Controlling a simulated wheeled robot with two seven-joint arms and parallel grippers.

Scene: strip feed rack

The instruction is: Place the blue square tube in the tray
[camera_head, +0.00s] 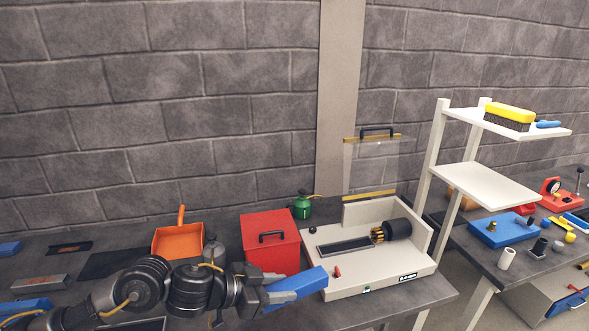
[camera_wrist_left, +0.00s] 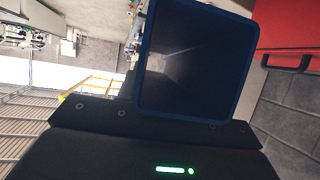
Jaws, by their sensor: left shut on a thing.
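The blue square tube (camera_head: 298,285) is in my left gripper (camera_head: 262,296), which is shut on it in the head view. The tube sticks out to the right, slightly tilted up, in front of the red box and close to the left front corner of the white machine. In the left wrist view the hollow open end of the tube (camera_wrist_left: 190,113) faces the camera, above a dark gripper part. I cannot tell for sure which thing is the tray; the white machine (camera_head: 385,283) has a long dark recess (camera_head: 345,247) in its top. My right gripper is out of view.
A red box (camera_head: 270,238) with a black handle stands behind the tube. An orange dustpan (camera_head: 178,241), a grey weight (camera_head: 214,249) and a green can (camera_head: 301,206) are nearby. A clear guard (camera_head: 378,165) rises behind the machine. A white shelf (camera_head: 487,186) stands right.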

